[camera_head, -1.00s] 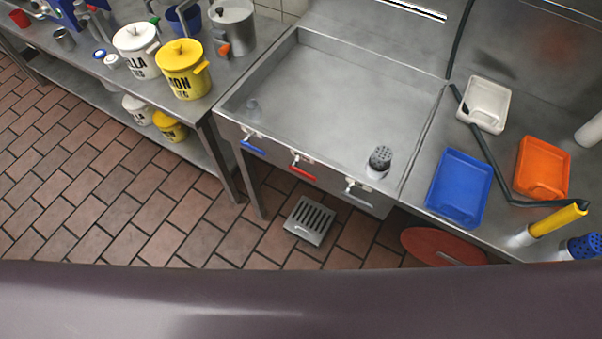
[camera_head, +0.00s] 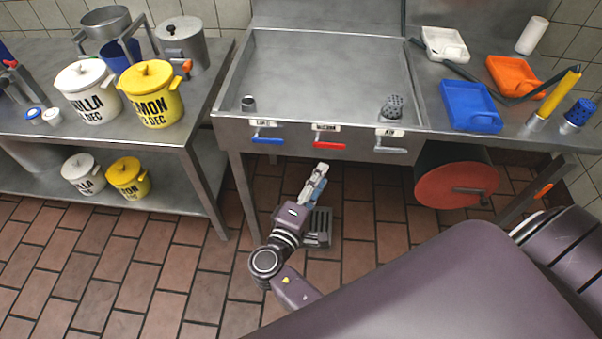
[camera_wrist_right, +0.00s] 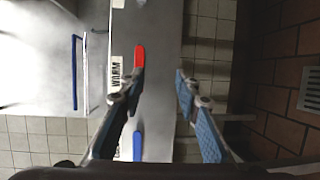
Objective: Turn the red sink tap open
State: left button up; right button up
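The red tap handle (camera_head: 330,146) is a short bar on the sink's front panel, under a small label, between a blue handle (camera_head: 267,140) and a grey handle (camera_head: 391,149). It lies roughly sideways. My right gripper (camera_head: 320,170) is in front of the sink, below and a little left of the red handle, apart from it. In the right wrist view the gripper (camera_wrist_right: 160,75) is open and empty. There the red handle (camera_wrist_right: 139,56) shows just beyond the left finger's tip, and the blue handle (camera_wrist_right: 138,146) is lower down. My left gripper is out of view.
The steel sink (camera_head: 325,70) holds a small cup and a perforated grey piece at its front edge. A red round drum end (camera_head: 457,186) is under the right counter. A floor drain (camera_head: 318,227) lies below the gripper. Canisters stand on the left table (camera_head: 185,130).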

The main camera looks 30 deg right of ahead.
aim_at(337, 147)
jog(key=shift+m+h, duration=0.4)
jog(key=shift+h, duration=0.1)
jog(key=w+d+r, duration=0.1)
jog(key=w+d+r+p, duration=0.1)
jog(key=d, duration=0.1)
jog(key=w+d+r, duration=0.1)
jog(key=d, duration=0.1)
jog(key=shift+w+r, duration=0.1)
jog(key=shift+w, duration=0.05)
jog(key=shift+w+d, duration=0.25)
jog(key=shift+d, duration=0.05)
pick_arm(q)
jog(key=shift+w+a+r, duration=0.15)
jog(key=shift+a+r, duration=0.2)
jog(key=shift+r, duration=0.35)
pick_arm(e)
jog(key=shift+w+d, duration=0.2)
jog(key=shift+d, duration=0.1)
grip_shut()
